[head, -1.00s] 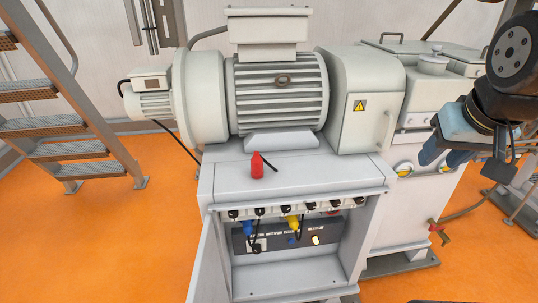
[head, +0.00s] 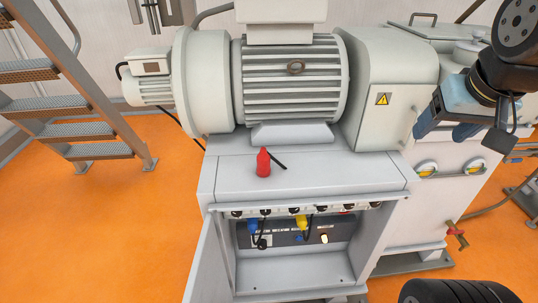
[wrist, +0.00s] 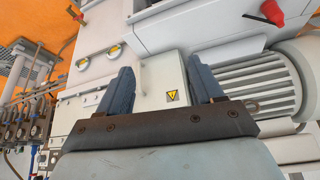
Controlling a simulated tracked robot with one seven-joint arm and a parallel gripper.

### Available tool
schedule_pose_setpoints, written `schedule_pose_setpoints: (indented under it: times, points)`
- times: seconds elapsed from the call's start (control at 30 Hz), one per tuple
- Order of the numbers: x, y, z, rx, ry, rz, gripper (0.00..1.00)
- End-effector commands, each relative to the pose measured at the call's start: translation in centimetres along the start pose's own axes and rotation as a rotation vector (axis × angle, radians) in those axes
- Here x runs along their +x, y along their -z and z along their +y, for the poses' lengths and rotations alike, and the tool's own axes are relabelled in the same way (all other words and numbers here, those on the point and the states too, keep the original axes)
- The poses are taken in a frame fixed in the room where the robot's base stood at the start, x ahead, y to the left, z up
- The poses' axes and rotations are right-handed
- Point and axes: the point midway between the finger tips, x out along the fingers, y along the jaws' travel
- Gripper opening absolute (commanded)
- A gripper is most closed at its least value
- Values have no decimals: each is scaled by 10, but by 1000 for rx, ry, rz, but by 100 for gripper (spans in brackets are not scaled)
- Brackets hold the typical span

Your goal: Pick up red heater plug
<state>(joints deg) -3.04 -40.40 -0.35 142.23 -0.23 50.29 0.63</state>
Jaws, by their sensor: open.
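The red heater plug (head: 263,163) stands upright on the grey top of the cabinet (head: 225,178), in front of the motor. A short black piece beside it slants to the right. In the wrist view the red plug (wrist: 271,12) shows at the top right edge, partly cut off. My gripper (head: 448,132) is at the right in the head view, well to the right of the plug and apart from it. Its two blue fingers (wrist: 163,85) are spread in the wrist view, with nothing between them.
The big motor (head: 295,80) stands behind the plug. The gearbox housing (head: 385,90) with a warning label stands between the plug and my gripper. Below, the open cabinet holds a blue plug (head: 253,228) and a yellow plug (head: 302,222). Metal stairs (head: 85,130) are at the left.

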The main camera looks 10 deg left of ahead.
Motion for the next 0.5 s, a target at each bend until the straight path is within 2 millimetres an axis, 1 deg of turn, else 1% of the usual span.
schedule_pose_setpoints:
  times: [0.03, 0.07, 0.17, 0.27, 0.37, 0.47, 0.5]
  points:
    - [6, 8, -12, -31, 18, -10, 71]
    - [10, 13, -17, -45, 27, -14, 74]
    - [24, 33, -37, -95, 59, -26, 74]
    - [41, 52, -62, -151, 90, -37, 74]
    - [58, 68, -92, -206, 118, -48, 74]
    - [76, 79, -125, -264, 145, -60, 74]
    - [83, 82, -139, -286, 156, -64, 74]
